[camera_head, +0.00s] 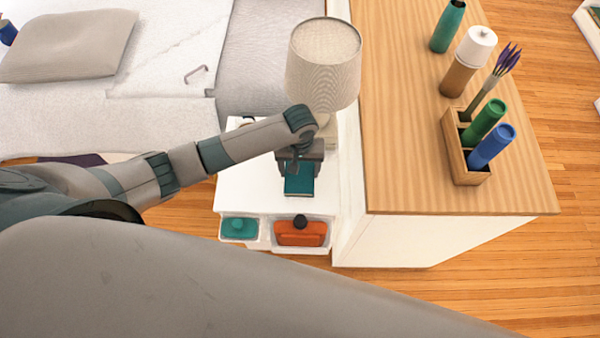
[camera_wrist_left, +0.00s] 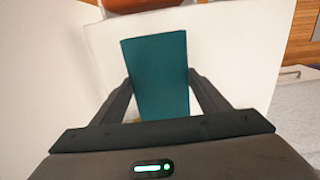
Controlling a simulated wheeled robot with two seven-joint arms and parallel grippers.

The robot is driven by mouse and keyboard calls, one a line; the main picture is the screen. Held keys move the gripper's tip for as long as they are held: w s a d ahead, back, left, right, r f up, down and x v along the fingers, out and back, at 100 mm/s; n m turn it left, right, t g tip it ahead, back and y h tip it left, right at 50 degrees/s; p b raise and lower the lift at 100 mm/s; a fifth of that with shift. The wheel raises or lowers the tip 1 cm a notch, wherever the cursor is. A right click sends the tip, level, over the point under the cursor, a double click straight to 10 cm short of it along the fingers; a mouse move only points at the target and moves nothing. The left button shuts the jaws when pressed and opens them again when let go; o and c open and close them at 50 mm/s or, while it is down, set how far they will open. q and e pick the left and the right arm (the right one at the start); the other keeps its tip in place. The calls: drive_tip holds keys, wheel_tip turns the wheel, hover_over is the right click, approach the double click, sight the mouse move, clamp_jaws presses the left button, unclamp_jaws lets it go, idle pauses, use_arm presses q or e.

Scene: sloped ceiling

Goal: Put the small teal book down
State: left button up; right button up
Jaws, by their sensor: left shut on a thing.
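The small teal book (camera_head: 299,185) is over the white nightstand top (camera_head: 245,190) in the head view. It also shows in the left wrist view (camera_wrist_left: 158,75), between the two fingers. My left gripper (camera_head: 300,170) is shut on the book from above; its fingers (camera_wrist_left: 160,95) lie along the book's two sides in the wrist view. I cannot tell whether the book touches the nightstand top. My right gripper is not in view.
A lamp (camera_head: 323,65) stands right behind the gripper. A wooden-topped cabinet (camera_head: 410,150) rises to the right. Below the nightstand top are a teal item (camera_head: 238,227) and an orange item (camera_head: 300,233). The top's left part is mostly clear.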

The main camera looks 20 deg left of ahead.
sight(300, 171)
use_arm(q)
drive_tip(key=shift+w+d+f, duration=0.1)
drive_tip(key=shift+w+f, duration=0.05)
drive_tip(key=shift+w, duration=0.15)
drive_tip(key=shift+f+p, duration=0.4)
drive_tip(key=shift+f, duration=1.6)
drive_tip(key=o, duration=1.2)
drive_tip(key=shift+f, duration=0.1)
wheel_tip(300, 171, up, 12)
drive_tip(key=shift+r+b, duration=0.15)
drive_tip(key=shift+b, duration=0.35)
